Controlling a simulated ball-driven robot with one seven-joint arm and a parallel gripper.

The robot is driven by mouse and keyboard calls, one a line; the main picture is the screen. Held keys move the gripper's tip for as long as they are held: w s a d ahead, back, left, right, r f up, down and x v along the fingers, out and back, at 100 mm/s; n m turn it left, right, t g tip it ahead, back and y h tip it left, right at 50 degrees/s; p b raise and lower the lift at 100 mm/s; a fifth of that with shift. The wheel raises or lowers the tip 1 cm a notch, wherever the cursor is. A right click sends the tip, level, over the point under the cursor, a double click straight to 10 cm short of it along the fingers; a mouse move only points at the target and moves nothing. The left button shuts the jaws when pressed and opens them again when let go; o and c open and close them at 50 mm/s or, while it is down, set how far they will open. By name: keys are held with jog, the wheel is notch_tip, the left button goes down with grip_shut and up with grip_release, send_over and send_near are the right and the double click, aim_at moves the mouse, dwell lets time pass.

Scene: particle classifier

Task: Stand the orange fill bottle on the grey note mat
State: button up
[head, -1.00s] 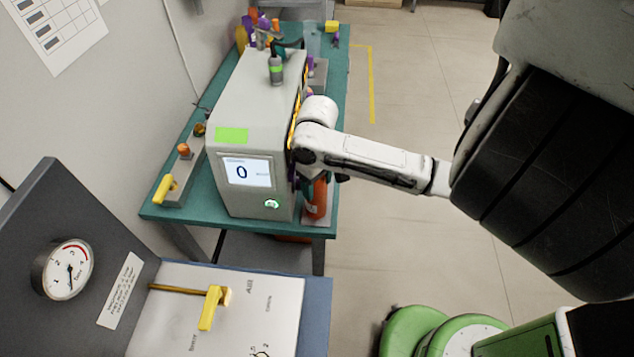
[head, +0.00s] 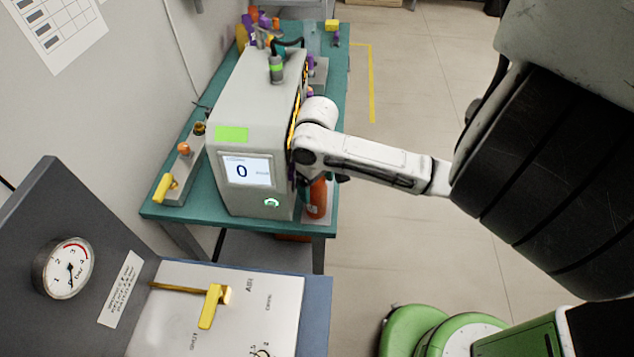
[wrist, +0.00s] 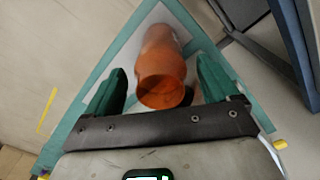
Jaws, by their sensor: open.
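The orange bottle (head: 318,197) stands near the front right corner of the teal table, partly hidden behind my wrist in the head view. It also shows in the wrist view (wrist: 162,78), between my two teal fingers. The light grey mat (head: 322,219) is under the bottle, and a pale part of it shows in the wrist view (wrist: 181,16). My gripper (wrist: 160,66) is open, with one finger on each side of the bottle and a gap visible beside it. In the head view the fingers are mostly hidden.
A grey machine (head: 240,110) with a screen reading 0 stands just left of my wrist. A strip with a yellow handle (head: 163,188) lies left of it. A panel with a gauge (head: 68,267) and a yellow lever (head: 213,306) is in front. Floor right of the table is clear.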

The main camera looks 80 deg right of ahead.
notch_tip(320, 180, up, 12)
jog(key=s+a+f+n, duration=0.2)
jog(key=s+a+f, duration=0.4)
jog(key=a+f, duration=0.55)
jog(key=w+a+n, duration=0.1)
jog(key=a, duration=0.3)
jog(key=w+a+f+n, duration=0.1)
jog(key=w+a, duration=0.1)
jog(key=a, duration=0.1)
jog(key=w+a+n+t, duration=0.1)
jog(key=w+a, duration=0.1)
jog(key=a, duration=0.2)
jog(key=shift+w+a+f+n+h, duration=0.25)
jog(key=shift+a+f+n+h, duration=0.05)
jog(key=shift+f, duration=0.1)
